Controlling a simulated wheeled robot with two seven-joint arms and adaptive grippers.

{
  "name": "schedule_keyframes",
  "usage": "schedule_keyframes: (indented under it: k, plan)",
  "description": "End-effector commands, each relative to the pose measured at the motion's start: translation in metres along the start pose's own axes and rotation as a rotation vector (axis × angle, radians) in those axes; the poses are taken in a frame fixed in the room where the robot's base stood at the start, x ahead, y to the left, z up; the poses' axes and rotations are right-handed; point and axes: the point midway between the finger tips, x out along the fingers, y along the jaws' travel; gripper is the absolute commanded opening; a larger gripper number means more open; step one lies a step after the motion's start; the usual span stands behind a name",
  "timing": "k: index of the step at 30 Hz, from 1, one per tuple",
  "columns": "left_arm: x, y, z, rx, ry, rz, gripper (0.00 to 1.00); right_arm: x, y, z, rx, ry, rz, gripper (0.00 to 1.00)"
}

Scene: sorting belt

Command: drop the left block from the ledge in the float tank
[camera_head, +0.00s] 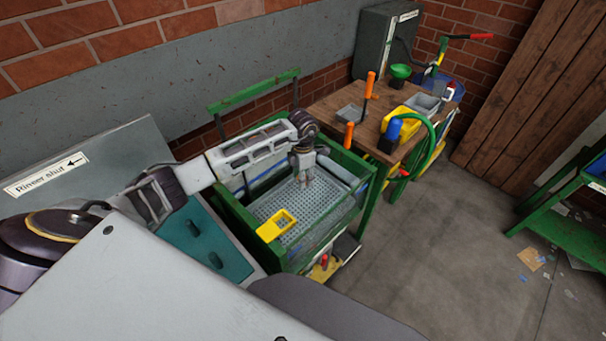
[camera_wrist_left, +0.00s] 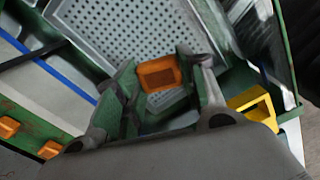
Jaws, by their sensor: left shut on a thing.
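My left gripper (camera_head: 304,178) hangs over the tank (camera_head: 348,203), which has a green frame and a grey perforated tray inside. In the left wrist view, its fingers (camera_wrist_left: 160,85) are shut on an orange block (camera_wrist_left: 160,73). The perforated tray (camera_wrist_left: 110,30) shows below and beyond the block. The block is too small to make out in the head view. Two more orange pieces (camera_wrist_left: 48,150) sit near the green edge at lower left of the wrist view. I cannot tell what they are. My right gripper is not in view.
A yellow holder (camera_head: 272,229) sits at the tank's near side. A wooden table (camera_head: 330,104) with tools and a green hose (camera_head: 431,140) stands right behind. A teal panel (camera_head: 205,238) lies left of the tank. Open floor (camera_head: 420,260) is at right.

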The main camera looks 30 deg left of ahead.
Motion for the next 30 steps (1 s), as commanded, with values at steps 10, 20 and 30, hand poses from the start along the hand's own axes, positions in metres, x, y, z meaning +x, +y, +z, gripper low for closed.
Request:
schedule_keyframes:
  k: [10, 20, 30]
  plan:
    - [0.031, -0.001, 0.001, 0.000, -0.002, -0.001, 0.18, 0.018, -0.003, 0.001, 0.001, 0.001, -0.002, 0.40]
    - [0.041, 0.000, 0.000, 0.000, -0.001, 0.001, 0.18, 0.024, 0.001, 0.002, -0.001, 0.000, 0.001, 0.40]
    - [0.041, 0.000, 0.000, 0.000, -0.001, 0.001, 0.48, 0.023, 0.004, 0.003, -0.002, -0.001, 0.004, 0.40]
